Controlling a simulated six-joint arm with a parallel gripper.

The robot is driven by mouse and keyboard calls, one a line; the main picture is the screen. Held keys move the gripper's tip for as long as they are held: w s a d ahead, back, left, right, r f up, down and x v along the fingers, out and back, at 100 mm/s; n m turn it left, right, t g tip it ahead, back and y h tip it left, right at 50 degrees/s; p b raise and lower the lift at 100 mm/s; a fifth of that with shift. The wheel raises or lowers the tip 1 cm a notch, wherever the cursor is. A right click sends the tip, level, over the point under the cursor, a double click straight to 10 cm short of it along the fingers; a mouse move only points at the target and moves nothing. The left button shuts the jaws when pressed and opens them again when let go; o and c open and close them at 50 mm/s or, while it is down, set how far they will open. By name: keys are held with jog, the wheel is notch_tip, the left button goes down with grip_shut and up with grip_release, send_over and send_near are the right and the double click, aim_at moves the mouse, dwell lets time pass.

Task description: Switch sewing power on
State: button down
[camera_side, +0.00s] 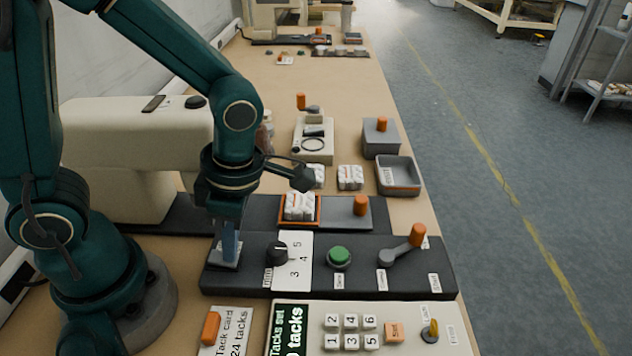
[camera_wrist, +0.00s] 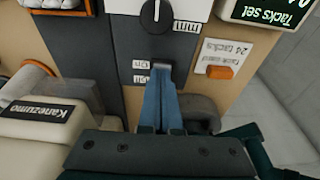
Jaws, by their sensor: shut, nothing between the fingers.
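My gripper (camera_side: 229,262) is shut and empty, pointing down at the left end of the dark control panel (camera_side: 310,283). Its blue fingers also show together in the wrist view (camera_wrist: 161,68). A small light switch plate (camera_side: 217,262) lies right under the fingertips in the side view. In the wrist view an "On" label (camera_wrist: 140,64) lies just left of the tips. The switch itself is mostly hidden by the fingers, so I cannot tell its position or whether the tips touch it.
A black dial (camera_side: 276,254) with a numbered scale, a green button (camera_side: 339,256) and an orange-handled crank (camera_side: 417,236) share the panel. A keypad unit (camera_side: 375,329) and tack card (camera_side: 228,331) are in front. The cream sewing machine (camera_side: 130,125) stands behind left.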

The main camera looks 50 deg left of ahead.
jog(key=shift+s+a+r, duration=0.2)
jog(key=shift+s+a, duration=0.35)
jog(key=shift+r, duration=0.15)
jog(key=shift+w+d+r, duration=0.1)
jog(key=shift+w+r, duration=0.05)
jog(key=shift+r, duration=0.1)
jog(key=w+d+r, duration=0.2)
jog(key=r, duration=0.3)
jog(key=w+d+r, duration=0.2)
jog(key=r, duration=0.4)
jog(key=shift+w+d+r, duration=0.15)
jog(key=shift+w+d, duration=0.05)
jog(key=shift+d, duration=0.05)
